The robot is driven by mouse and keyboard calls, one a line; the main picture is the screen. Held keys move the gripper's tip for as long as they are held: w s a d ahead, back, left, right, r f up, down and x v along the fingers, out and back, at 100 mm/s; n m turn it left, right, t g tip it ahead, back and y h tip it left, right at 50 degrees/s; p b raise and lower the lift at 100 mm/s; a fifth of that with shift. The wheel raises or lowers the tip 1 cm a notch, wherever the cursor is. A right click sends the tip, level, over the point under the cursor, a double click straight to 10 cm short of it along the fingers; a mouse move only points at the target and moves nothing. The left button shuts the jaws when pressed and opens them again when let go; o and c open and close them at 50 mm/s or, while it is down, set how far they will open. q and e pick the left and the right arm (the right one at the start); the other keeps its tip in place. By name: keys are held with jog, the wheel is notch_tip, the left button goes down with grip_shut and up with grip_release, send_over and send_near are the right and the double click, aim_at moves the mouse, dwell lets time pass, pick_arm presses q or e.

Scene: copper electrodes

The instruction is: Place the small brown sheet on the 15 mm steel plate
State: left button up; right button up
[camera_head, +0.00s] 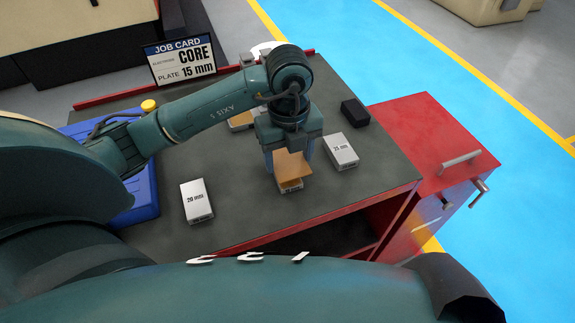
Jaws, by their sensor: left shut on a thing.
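My left gripper (290,168) points down over the middle of the grey table, shut on a small brown sheet (291,164). I cannot tell whether there is a gap. The gripper and sheet hide most of this plate, and its label is too small to read. A plate marked 20 mm (196,201) lies to the left, and one marked 25 mm (341,151) to the right. My right gripper is not in view.
A job card (180,60) at the back reads CORE, plate 15 mm. A black block (355,112) lies at the right back. Another tan-topped piece (240,121) is partly hidden behind my arm. A blue tray (142,196) is at the left, a red cabinet (420,130) at the right.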

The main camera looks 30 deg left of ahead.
aim_at(288, 163)
pick_arm(q)
notch_tip(288, 163, down, 3)
jog(key=shift+f, duration=0.3)
jog(key=shift+f, duration=0.1)
jog(key=o, duration=0.9)
jog(key=shift+o, duration=0.2)
